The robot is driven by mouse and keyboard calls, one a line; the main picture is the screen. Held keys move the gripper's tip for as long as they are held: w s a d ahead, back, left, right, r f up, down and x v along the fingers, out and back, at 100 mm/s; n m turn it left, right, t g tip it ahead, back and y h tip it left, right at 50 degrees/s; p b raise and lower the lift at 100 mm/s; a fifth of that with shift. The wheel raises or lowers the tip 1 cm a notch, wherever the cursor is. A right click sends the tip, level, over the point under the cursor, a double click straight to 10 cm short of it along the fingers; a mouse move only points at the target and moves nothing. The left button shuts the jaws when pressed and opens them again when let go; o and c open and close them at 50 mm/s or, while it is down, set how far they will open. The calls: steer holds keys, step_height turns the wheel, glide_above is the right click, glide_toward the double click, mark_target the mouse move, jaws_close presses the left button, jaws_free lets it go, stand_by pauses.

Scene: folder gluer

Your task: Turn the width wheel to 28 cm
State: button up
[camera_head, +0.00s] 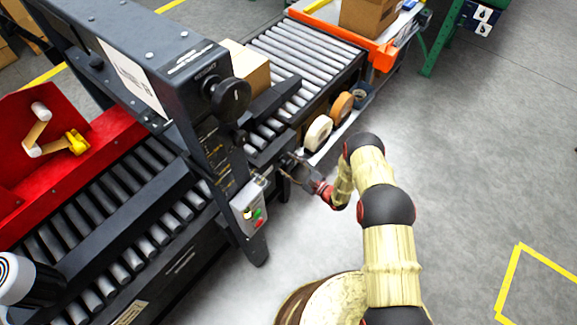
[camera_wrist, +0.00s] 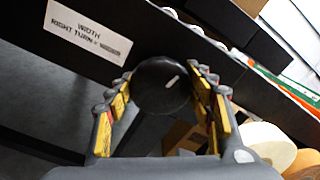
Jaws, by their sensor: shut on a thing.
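The width wheel (camera_wrist: 160,92) is a round black knob with a short white mark, in the middle of the wrist view. The white mark slants up to the right. My gripper (camera_wrist: 163,78) has its yellow-padded fingers on either side of the wheel and is shut on it. A white plate (camera_wrist: 88,30) reading "WIDTH RIGHT TURN" is on the dark beam at upper left; its last word is too small to read surely. In the head view my gripper (camera_head: 289,166) reaches the machine's side below the roller bed, and the wheel cannot be made out there. No width reading is legible.
Another black handwheel (camera_head: 230,96) is on the machine's upright (camera_head: 215,150). A switch box (camera_head: 250,207) with green and red buttons sits left of my gripper. Tape rolls (camera_head: 318,133) lie behind it. A carton (camera_head: 247,69) rests by the rollers.

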steer(key=m+b, duration=0.2)
steer(key=m, duration=0.2)
steer(key=shift+f, duration=0.1)
steer(key=m+b, duration=0.1)
steer(key=m, duration=0.3)
steer(key=m+b, duration=0.1)
steer(key=m, duration=0.2)
steer(key=shift+m+g+b, duration=0.3)
steer(key=shift+m+b, duration=0.1)
steer(key=shift+m, duration=1.5)
steer(key=shift+w, duration=0.1)
steer(key=o, duration=1.2)
